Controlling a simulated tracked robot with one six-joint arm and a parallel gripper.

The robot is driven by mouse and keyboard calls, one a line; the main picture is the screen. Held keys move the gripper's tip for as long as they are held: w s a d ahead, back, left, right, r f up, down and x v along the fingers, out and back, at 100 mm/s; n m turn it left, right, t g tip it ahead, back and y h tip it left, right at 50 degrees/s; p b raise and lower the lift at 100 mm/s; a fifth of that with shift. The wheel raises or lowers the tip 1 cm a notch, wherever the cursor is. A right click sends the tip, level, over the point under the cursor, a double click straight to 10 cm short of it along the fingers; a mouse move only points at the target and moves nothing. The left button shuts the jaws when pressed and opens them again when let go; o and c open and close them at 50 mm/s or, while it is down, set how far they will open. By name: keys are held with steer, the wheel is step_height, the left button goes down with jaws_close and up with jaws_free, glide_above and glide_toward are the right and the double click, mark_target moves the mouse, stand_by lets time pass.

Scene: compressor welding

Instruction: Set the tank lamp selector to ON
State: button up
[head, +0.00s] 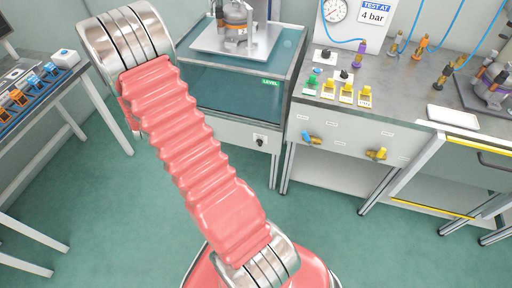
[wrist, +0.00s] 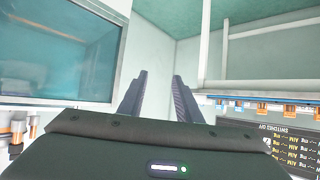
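The tank lamp selector (head: 260,141) is a small black knob on a white plate, on the front panel below the glass water tank (head: 228,92). It is too small to tell which setting it points to. The tank also shows at the left of the wrist view (wrist: 60,52); I cannot make out the selector there. In the wrist view my gripper (wrist: 158,76) has its two dark fingers apart with nothing between them. In the head view my gripper is out of the frame, so its distance from the selector cannot be told.
Right of the tank, a bench holds coloured valves (head: 338,90), a gauge (head: 336,10) and a white tray (head: 453,117). Blue (head: 309,138) and yellow (head: 377,153) handles jut from its front. A side table (head: 38,85) stands at left.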

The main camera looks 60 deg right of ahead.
steer(key=s+d+f+m+g+h, duration=0.1)
steer(key=s+d+f+m+h, duration=0.3)
steer(key=d+f, duration=0.6)
steer(key=n+g+h, duration=0.1)
steer(key=g+h, duration=0.4)
steer(key=h, duration=0.2)
glide_toward(258, 144)
steer(key=a, duration=0.5)
steer(key=shift+s+a+r, duration=0.25)
steer(key=shift+s+r, duration=0.05)
steer(key=shift+s, duration=0.05)
steer(key=d, duration=0.4)
steer(key=w+d, duration=0.1)
steer(key=d, duration=0.4)
steer(key=w+d, duration=0.1)
steer(key=d, duration=0.3)
steer(key=shift+w+d, duration=0.1)
steer(key=shift+d, duration=0.25)
steer(key=shift+c, duration=0.4)
